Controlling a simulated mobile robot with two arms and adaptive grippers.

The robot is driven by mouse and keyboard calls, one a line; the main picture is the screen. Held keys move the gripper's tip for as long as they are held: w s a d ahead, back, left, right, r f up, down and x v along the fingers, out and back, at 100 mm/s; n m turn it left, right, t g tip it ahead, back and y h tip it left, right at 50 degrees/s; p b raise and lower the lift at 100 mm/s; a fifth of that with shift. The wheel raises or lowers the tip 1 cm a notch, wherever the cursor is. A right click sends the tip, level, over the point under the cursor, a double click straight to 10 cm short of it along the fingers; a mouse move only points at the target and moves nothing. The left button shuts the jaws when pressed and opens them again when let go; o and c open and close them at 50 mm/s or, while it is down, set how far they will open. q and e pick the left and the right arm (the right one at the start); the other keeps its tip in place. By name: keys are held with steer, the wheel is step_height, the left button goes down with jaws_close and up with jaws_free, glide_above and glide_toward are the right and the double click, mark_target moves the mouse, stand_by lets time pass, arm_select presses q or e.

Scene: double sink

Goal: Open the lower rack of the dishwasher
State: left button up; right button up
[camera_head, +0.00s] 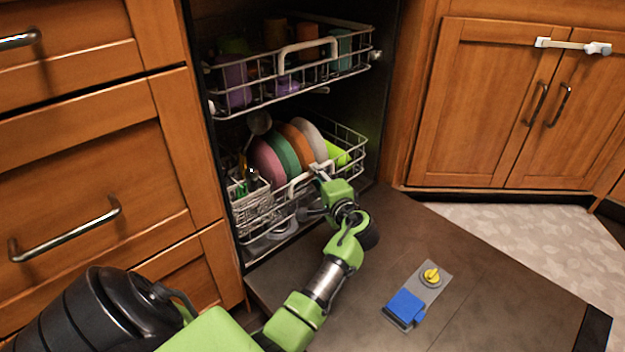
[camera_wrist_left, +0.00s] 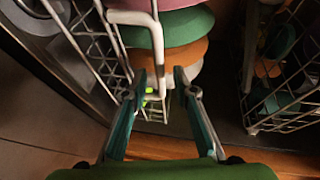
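The lower rack (camera_head: 262,217) is a white wire basket inside the dishwasher, at the level of the open door (camera_head: 340,272). It holds several upright plates (camera_head: 287,150) and a cutlery basket. A white handle (camera_head: 297,184) is at its front; it also shows in the left wrist view (camera_wrist_left: 158,55). My left gripper (camera_head: 318,170) is at the right part of this handle. In the left wrist view, its two fingers (camera_wrist_left: 163,75) are apart, with the handle bar between their tips. Whether they touch the bar is unclear. My right gripper is not in view.
The upper rack (camera_head: 262,102) with cups hangs above the lower one. The open door lies flat, with a blue and yellow dispenser (camera_head: 418,295) on it. Wooden drawers (camera_head: 90,170) stand left and a cabinet (camera_head: 480,110) right.

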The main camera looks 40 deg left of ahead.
arm_select(q)
steer(key=b+x, duration=0.1)
steer(key=x, duration=0.3)
steer(key=shift+b, duration=0.3)
jaws_close()
